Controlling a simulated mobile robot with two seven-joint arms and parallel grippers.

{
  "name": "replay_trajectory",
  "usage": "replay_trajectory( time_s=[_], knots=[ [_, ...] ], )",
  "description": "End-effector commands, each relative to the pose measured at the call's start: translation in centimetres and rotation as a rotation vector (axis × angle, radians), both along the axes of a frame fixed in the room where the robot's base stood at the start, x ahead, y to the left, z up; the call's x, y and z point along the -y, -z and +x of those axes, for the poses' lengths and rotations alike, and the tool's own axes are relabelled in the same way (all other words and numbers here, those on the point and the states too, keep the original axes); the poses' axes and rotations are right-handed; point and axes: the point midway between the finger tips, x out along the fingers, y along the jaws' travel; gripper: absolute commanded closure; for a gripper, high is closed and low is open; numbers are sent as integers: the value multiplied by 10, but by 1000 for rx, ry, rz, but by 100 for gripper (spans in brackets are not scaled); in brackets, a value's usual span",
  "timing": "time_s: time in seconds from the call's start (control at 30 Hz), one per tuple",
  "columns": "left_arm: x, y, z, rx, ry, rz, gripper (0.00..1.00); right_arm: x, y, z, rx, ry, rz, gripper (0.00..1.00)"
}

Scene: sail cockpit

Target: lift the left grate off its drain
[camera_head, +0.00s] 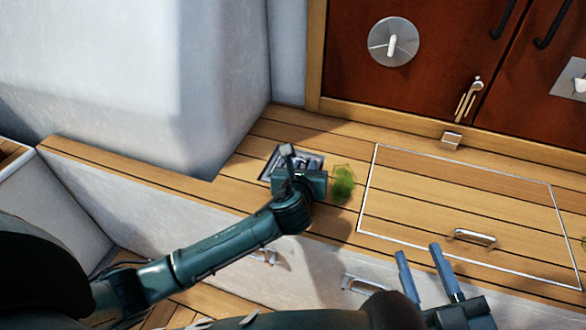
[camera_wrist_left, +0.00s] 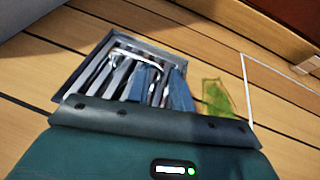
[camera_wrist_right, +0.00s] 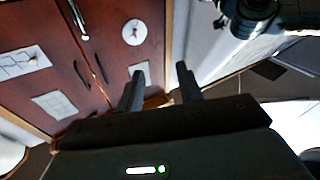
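The left grate (camera_head: 312,162) is a pale slatted panel in a dark square drain recess in the teak deck. In the left wrist view the grate (camera_wrist_left: 97,80) shows a thin curved metal handle (camera_wrist_left: 125,57) across its slats. My left gripper (camera_wrist_left: 160,85) is over the grate, its two blue-grey fingers a little apart near the handle, with slats visible between them. Whether the fingertips touch the handle or grate cannot be told. In the head view my left gripper (camera_head: 300,165) covers part of the grate. My right gripper (camera_head: 418,250) is open and empty.
A green scrap (camera_head: 343,183) lies just right of the drain. A white-outlined hatch (camera_head: 420,205) with a metal handle (camera_head: 473,237) is further right. Red-brown doors (camera_head: 430,70) stand behind, and a white wall (camera_head: 150,75) rises at left.

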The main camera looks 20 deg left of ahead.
Motion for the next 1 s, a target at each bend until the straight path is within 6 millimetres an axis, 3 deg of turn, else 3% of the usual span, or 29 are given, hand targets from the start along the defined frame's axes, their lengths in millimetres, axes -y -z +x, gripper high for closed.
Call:
replay_trajectory(
  time_s=[0.27,0.73,0.87,1.0],
  knots=[
    [0,0,0,0,0,0,100,0,0,0,-1,0,0,64],
    [0,-2,0,2,-1,2,100,0,0,0,-2,0,-1,64],
    [0,-15,0,3,-1,1,100,1,-7,0,-6,2,-7,64],
    [0,-44,1,5,-1,0,100,6,-7,2,-67,30,-31,64]
  ],
)
